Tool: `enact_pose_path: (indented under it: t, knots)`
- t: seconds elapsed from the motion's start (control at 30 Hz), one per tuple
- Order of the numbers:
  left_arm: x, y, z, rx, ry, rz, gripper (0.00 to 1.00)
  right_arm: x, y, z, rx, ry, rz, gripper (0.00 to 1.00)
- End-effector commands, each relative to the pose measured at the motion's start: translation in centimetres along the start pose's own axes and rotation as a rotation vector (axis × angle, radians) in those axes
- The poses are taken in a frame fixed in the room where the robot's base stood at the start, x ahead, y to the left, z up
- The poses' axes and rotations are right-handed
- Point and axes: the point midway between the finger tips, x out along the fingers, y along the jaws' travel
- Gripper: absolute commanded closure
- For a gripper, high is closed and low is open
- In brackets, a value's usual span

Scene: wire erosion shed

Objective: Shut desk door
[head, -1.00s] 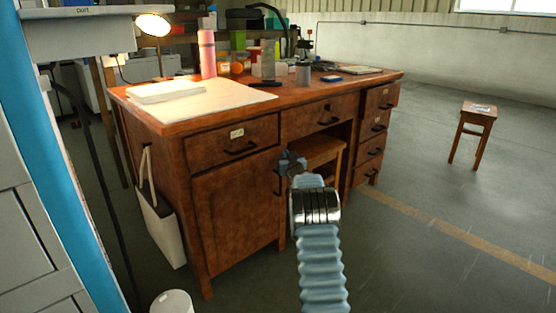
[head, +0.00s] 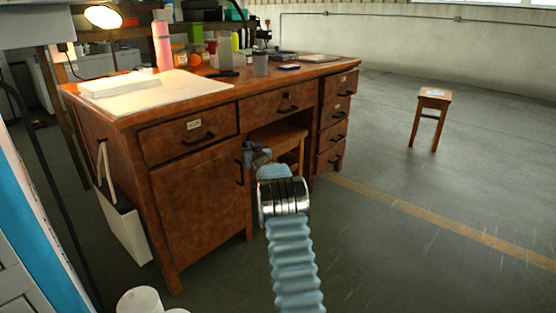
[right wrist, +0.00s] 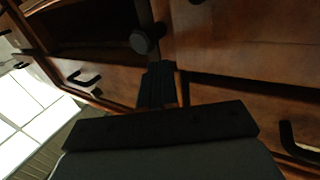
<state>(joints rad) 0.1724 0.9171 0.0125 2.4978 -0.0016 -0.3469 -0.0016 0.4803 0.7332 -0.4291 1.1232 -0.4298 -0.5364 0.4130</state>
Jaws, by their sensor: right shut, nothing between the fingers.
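The wooden desk (head: 275,130) stands ahead of me. Its cabinet door (head: 200,205), under the left drawer, looks flush or nearly flush with the desk front; I cannot tell if a thin gap remains. The dark door handle (head: 239,172) is at the door's right edge. My right gripper (head: 252,153) is shut and empty, just right of the door's upper right edge, in front of the knee space. I cannot tell whether it touches the door. In the right wrist view its dark fingers (right wrist: 158,86) are close to the brown desk wood. My left gripper is not in view.
A wooden stool (head: 290,136) stands in the knee space, near my right gripper. A white bag (head: 122,220) hangs on the desk's left side. A white cylinder (head: 142,301) stands at lower left. Another stool (head: 432,100) stands far right. Floor on the right is clear.

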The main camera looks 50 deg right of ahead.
Motion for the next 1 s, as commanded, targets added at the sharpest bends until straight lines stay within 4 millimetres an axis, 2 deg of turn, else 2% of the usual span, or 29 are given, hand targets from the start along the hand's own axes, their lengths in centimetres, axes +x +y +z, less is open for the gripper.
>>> enact_pose_path:
  t: [0.27, 0.6, 0.73, 1.0]
  knots:
    - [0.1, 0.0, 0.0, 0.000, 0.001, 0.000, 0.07, -2.8, 1.7, 0.0, -0.001, -0.004, 0.004, 1.00]
    - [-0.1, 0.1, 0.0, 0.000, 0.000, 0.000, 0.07, -7.8, 4.6, 0.1, -0.002, -0.005, 0.006, 1.00]
    - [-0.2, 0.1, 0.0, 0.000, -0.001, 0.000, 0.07, -8.7, 5.0, 0.2, -0.003, -0.007, 0.005, 1.00]
    - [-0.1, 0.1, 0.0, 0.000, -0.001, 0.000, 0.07, -8.9, 5.1, 0.2, -0.003, -0.006, 0.004, 1.00]
